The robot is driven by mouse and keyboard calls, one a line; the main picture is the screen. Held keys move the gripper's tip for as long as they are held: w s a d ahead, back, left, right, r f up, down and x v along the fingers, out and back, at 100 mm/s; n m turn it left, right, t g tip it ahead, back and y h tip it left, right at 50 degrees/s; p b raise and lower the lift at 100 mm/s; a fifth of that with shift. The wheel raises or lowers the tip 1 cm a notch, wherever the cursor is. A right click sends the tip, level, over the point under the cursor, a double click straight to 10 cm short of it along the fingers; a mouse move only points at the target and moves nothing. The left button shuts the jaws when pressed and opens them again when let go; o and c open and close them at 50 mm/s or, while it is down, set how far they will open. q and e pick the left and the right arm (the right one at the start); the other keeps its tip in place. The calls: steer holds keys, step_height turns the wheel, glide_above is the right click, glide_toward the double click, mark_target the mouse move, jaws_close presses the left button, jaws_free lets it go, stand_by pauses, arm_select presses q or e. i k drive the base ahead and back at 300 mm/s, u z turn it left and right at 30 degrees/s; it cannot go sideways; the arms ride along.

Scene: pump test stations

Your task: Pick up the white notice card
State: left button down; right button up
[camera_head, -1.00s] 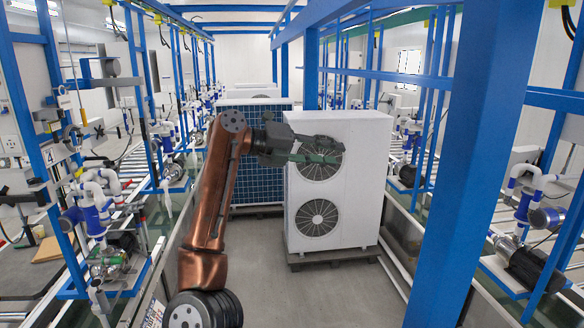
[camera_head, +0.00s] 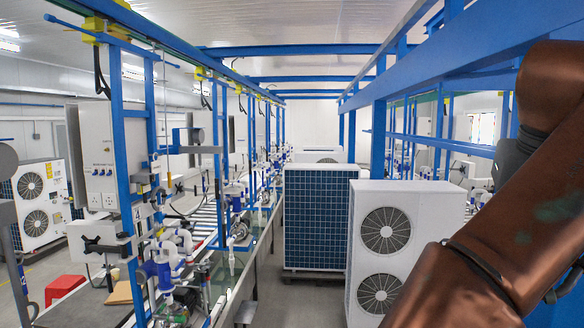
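I cannot make out a white notice card for certain in the head view. Several pale panels and boxes stand at the left station, but none is clearly a card. A copper-coloured link of my own arm fills the lower right of the picture. Its gripper is outside the view or hidden. No other gripper of mine can be made out.
A white two-fan unit (camera_head: 432,200) stands at centre right beside a blue-grilled unit (camera_head: 318,216). Blue frame posts (camera_head: 121,165) and pump piping (camera_head: 165,265) line the left. A red stool (camera_head: 65,287) and a brown board (camera_head: 118,293) are lower left.

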mark_target(156, 166)
steer(key=z, duration=0.15)
steer(key=i, duration=5.35)
steer(key=u, duration=3.8)
steer(key=i, duration=1.05)
